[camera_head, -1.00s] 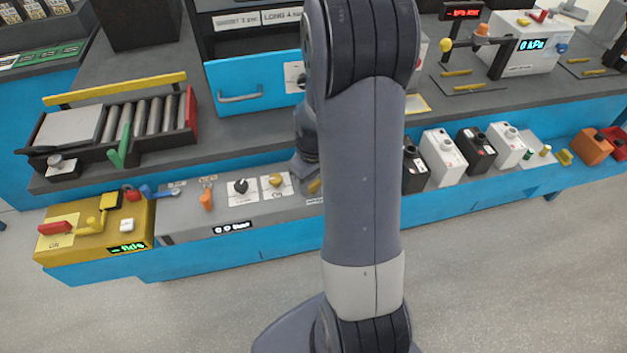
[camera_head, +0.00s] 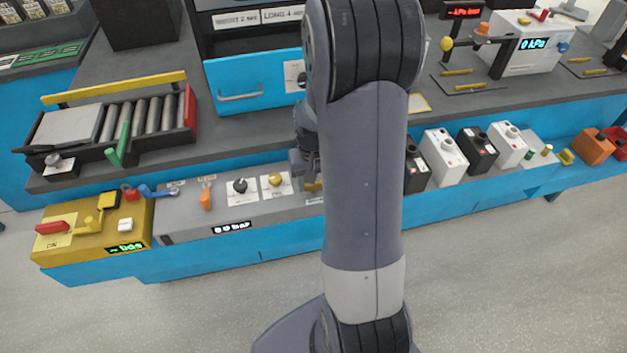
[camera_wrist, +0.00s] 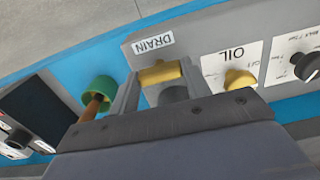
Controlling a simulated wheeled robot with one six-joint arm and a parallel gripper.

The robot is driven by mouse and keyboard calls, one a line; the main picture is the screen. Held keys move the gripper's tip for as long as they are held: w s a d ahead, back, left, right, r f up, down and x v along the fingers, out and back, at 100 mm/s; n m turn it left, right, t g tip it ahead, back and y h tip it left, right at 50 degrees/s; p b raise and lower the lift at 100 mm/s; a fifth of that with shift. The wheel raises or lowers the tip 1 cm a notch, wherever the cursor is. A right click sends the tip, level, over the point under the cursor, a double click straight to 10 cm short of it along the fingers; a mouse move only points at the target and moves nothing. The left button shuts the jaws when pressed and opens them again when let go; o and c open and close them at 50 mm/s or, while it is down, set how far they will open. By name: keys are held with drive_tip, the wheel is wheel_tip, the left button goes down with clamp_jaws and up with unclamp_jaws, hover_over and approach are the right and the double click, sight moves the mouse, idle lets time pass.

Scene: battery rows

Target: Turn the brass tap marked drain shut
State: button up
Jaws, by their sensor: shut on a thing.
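The brass tap (camera_wrist: 160,73) sits just below a white plate marked DRAIN (camera_wrist: 153,43) in the wrist view. Its handle lies crosswise between the two fingers of my gripper (camera_wrist: 158,80), which is shut on it. A dark round shape sits behind the handle. In the head view the tap (camera_head: 313,187) shows as a small brass piece beside my arm, on the grey low panel. My gripper (camera_head: 303,165) is mostly hidden there by my arm.
A yellow knob marked OIL (camera_wrist: 238,79) and a black knob (camera_wrist: 304,66) stand right of the tap. A green knob on a copper-coloured stem (camera_wrist: 99,90) stands close to the left finger. The panel display (camera_head: 232,227) appears to read 0.0 bar.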

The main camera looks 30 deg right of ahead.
drive_tip(key=o, duration=1)
wheel_tip(320, 180, up, 11)
drive_tip(key=shift+f+p, duration=0.1)
drive_tip(key=shift+p, duration=0.2)
wheel_tip(320, 180, down, 11)
drive_tip(key=shift+r+b, duration=0.1)
drive_tip(key=shift+b, duration=0.25)
drive_tip(key=shift+n, duration=1)
